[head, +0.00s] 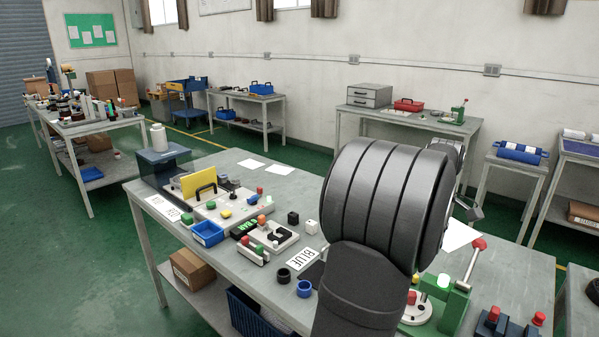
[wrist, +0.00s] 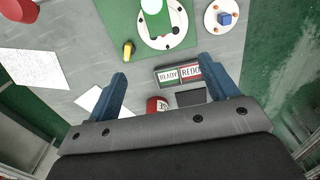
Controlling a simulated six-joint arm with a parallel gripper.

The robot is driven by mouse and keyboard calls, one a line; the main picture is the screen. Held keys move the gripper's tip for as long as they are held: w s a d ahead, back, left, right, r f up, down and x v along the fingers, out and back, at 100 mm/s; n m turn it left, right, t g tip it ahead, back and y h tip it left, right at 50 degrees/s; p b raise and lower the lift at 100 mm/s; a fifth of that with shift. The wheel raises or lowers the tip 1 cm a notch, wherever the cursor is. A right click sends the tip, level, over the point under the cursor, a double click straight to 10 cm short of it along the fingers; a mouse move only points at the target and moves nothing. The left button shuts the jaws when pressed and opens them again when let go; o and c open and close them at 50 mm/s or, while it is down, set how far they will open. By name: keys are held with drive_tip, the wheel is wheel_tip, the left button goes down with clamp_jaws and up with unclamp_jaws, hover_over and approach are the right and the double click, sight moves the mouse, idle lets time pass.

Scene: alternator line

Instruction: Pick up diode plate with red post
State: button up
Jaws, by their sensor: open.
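In the head view, a white round plate with a red post (head: 412,298) sits on the bench beside a green clamp (head: 453,303), partly hidden by my arm. In the wrist view, my gripper (wrist: 163,68) is open, with its two blue fingers spread and nothing held. A white round plate with a blue post (wrist: 227,18) lies at the upper right of that view. A white disc with a green part (wrist: 155,35) rests on a green base at the top. I cannot tell whether the red-post plate shows in the wrist view.
READY and REDO labels (wrist: 180,73) lie beyond the fingers. A small red cylinder (wrist: 157,104) shows between them, and a yellow piece (wrist: 128,48) lies beyond. In the head view, a blue bin (head: 207,233) and black and blue rings (head: 304,289) stand left of my arm.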

drive_tip(key=c, duration=0.6)
drive_tip(key=a+n+g+h, duration=0.1)
drive_tip(key=a+n+h, duration=0.3)
drive_tip(key=a+n, duration=0.3)
drive_tip(key=shift+m, duration=0.5)
drive_tip(key=x, duration=1.1)
drive_tip(key=shift+w+f, duration=0.1)
drive_tip(key=shift+w, duration=0.25)
drive_tip(key=shift+w+x, duration=0.1)
drive_tip(key=shift+x, duration=1.3)
drive_tip(key=shift+w+x, duration=0.15)
drive_tip(key=shift+x, duration=1.2)
